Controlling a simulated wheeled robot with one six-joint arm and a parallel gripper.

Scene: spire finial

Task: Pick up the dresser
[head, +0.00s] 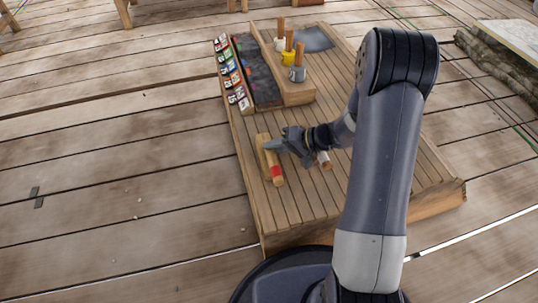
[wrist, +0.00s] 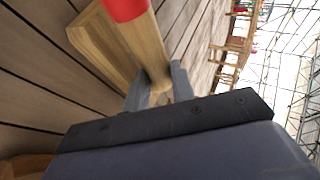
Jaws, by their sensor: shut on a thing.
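The dresser (head: 276,171) is a pale wooden tool with a red band near its near end. In the head view it is over the left part of the slatted wooden platform, and I cannot tell whether it touches the slats. My gripper (head: 267,145) reaches it from the right and is shut on its wooden part. In the wrist view the dresser's wooden shaft (wrist: 147,45) runs down between my fingers (wrist: 157,91), with the red part at the top edge. The fingers and wrist hide part of it.
Another wood-handled tool (head: 324,160) lies just right of my gripper, partly hidden. A wooden rack (head: 298,95) with pots and upright handles stands at the back, beside a row of coloured small items (head: 231,72). Bare deck (head: 110,190) lies to the left.

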